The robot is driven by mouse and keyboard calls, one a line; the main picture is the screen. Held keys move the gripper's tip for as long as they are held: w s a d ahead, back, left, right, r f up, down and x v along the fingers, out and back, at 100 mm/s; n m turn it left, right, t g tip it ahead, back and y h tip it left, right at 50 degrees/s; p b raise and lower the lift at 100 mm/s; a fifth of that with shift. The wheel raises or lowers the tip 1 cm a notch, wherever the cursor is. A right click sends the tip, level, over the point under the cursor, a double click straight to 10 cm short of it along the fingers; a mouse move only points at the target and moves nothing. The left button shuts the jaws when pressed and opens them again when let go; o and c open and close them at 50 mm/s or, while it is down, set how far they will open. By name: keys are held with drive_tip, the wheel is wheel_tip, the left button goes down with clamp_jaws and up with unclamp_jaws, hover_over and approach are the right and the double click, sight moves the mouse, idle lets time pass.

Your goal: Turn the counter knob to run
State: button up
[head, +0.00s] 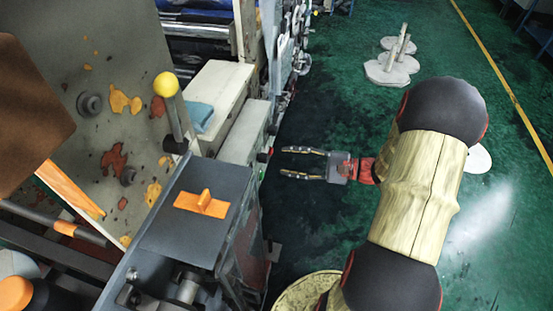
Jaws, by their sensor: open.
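My gripper (283,161) is open and empty, with its two fingers pointing left at the side of the machine. A small dark and red knob-like part (264,156) sticks out of the machine's side just left of the fingertips, with a small gap seeming to lie between them. A small green light shows just below that part. I cannot tell for sure whether this part is the counter knob, and no run mark is readable. An orange piece with a raised fin (203,204) lies on top of a dark grey box (168,236), left of and nearer than my gripper.
A yellow ball-topped lever (166,86) rises beside a paint-stained panel (118,110). A pale cabinet (217,86) carries a blue cloth (199,115). Pale round stands (391,70) are on the green floor, which is mostly clear at right.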

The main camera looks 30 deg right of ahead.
drive_tip(key=v, duration=0.5)
idle(0.6)
